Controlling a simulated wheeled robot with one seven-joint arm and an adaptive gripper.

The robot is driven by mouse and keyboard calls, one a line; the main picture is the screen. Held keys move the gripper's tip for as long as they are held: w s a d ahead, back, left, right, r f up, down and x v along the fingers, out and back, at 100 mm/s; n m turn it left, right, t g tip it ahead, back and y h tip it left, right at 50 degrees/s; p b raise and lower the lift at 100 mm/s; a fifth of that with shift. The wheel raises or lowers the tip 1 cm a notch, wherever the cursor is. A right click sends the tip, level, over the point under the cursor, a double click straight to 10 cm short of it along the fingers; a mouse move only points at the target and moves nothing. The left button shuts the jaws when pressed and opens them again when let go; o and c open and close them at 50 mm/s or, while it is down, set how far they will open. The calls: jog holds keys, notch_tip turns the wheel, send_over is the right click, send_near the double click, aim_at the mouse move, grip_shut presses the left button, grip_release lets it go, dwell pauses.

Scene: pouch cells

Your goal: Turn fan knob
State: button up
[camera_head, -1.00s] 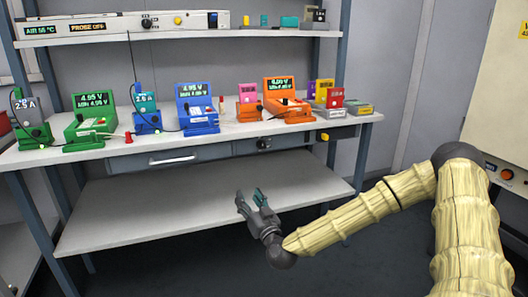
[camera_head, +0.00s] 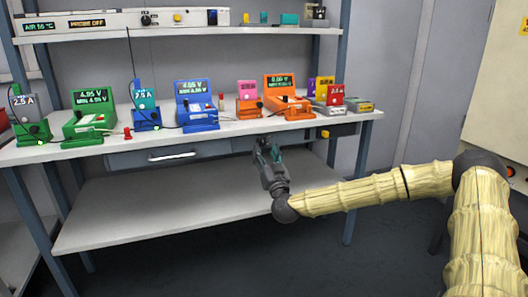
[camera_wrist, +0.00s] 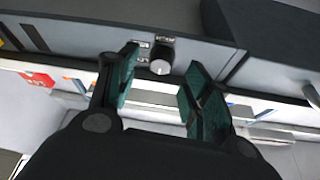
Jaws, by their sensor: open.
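A round black knob with a pale face (camera_wrist: 160,57) sits on the grey front strip under the bench top, beside small labels too blurred to read. In the wrist view it lies between and beyond my open, empty fingers. I see no contact. In the head view my gripper (camera_head: 269,148) is raised to the bench's front strip, right of the drawer handle, and hides this knob. Another black knob (camera_head: 146,19) is on the long white unit on the upper shelf. I cannot tell from the labels which one is the fan knob.
The bench top (camera_head: 235,128) holds green, blue and orange testers and coloured pouch cells close above my gripper. A drawer handle (camera_head: 172,156) is left of it. A yellow knob (camera_head: 325,134) is right. The lower shelf (camera_head: 170,215) is clear.

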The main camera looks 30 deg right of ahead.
aim_at(263, 144)
jog(key=shift+b+x, duration=0.3)
jog(key=shift+x, duration=1.25)
jog(key=c, duration=1)
